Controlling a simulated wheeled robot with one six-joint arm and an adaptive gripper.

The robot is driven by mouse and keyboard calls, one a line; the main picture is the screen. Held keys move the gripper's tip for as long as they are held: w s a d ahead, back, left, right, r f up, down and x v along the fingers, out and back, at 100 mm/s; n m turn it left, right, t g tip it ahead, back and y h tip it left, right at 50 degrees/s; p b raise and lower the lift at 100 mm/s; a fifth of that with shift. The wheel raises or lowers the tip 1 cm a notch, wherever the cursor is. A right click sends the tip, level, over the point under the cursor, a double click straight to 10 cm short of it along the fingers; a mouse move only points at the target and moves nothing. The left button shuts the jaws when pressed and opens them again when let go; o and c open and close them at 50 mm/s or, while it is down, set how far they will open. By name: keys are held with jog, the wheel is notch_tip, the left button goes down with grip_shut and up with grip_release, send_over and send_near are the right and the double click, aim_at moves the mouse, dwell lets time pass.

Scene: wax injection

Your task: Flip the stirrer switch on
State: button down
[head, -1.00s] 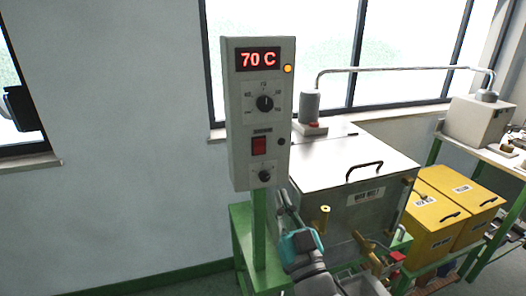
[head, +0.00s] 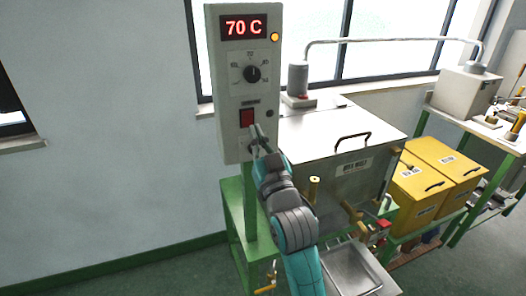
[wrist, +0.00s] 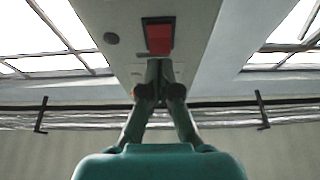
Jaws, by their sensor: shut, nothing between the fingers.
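The control panel (head: 228,80) is a pale upright box on a green post, with a red 70 C display (head: 243,27) and a dial (head: 251,73). The red stirrer switch (head: 246,118) sits below the dial, and it also shows in the wrist view (wrist: 159,37). I cannot tell which way its rocker is tipped. My gripper (head: 256,131) is shut and empty, with its tips at the panel just below the switch. In the wrist view the closed fingertips (wrist: 159,66) end close under the switch's lower edge; contact is unclear. The lower knob is mostly hidden behind my gripper.
The steel wax melt tank (head: 330,150) stands right of the panel, with a stirrer motor (head: 298,78) and pipe above. Brass valves and a metal tray (head: 352,268) are in front. Yellow bins (head: 420,190) stand further right. The floor at left is clear.

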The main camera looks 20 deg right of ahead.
aim_at(248, 114)
jog(key=shift+x, duration=1.95)
